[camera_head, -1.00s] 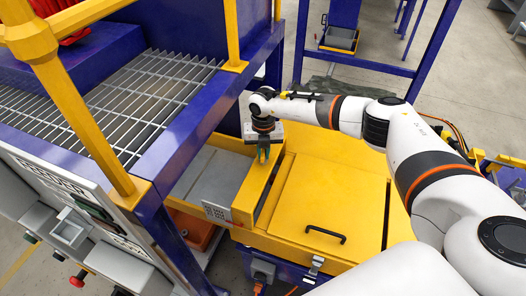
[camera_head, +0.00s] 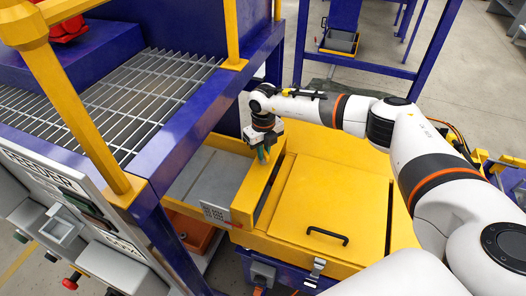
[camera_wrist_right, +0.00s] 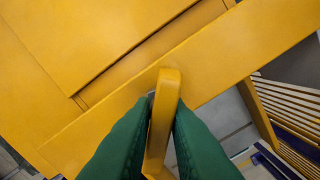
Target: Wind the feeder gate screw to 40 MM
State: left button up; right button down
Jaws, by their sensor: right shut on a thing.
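My right gripper (camera_head: 263,156) is at the yellow side wall (camera_head: 257,196) of the feeder trough. In the right wrist view its green fingers (camera_wrist_right: 160,130) are shut on a narrow yellow bar (camera_wrist_right: 166,95) with a rounded end. Whether this bar is part of the gate screw's handle I cannot tell. The grey feeder trough floor (camera_head: 212,180) shows left of the gripper. A small white label plate (camera_head: 215,213) is on the trough's near end. I cannot read any scale or millimetre mark. The screw itself is not clearly visible. My left gripper is not in view.
A yellow cover with a black handle (camera_head: 327,236) lies right of the trough. A blue frame (camera_head: 200,118) with yellow posts and a grating (camera_head: 150,95) stands at left. A control panel (camera_head: 62,200) with buttons is at lower left. An orange bin (camera_head: 190,232) sits below the trough.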

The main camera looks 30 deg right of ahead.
jog(key=shift+n+b, duration=0.4)
jog(key=shift+n, duration=1.2)
jog(key=shift+f+n+b, duration=0.1)
jog(key=shift+n+b, duration=0.65)
jog(key=shift+n, duration=0.45)
jog(key=shift+w+r+n+b, duration=0.1)
jog(key=shift+r+n+b, duration=0.15)
jog(key=shift+n, duration=0.95)
jog(key=shift+f, duration=0.1)
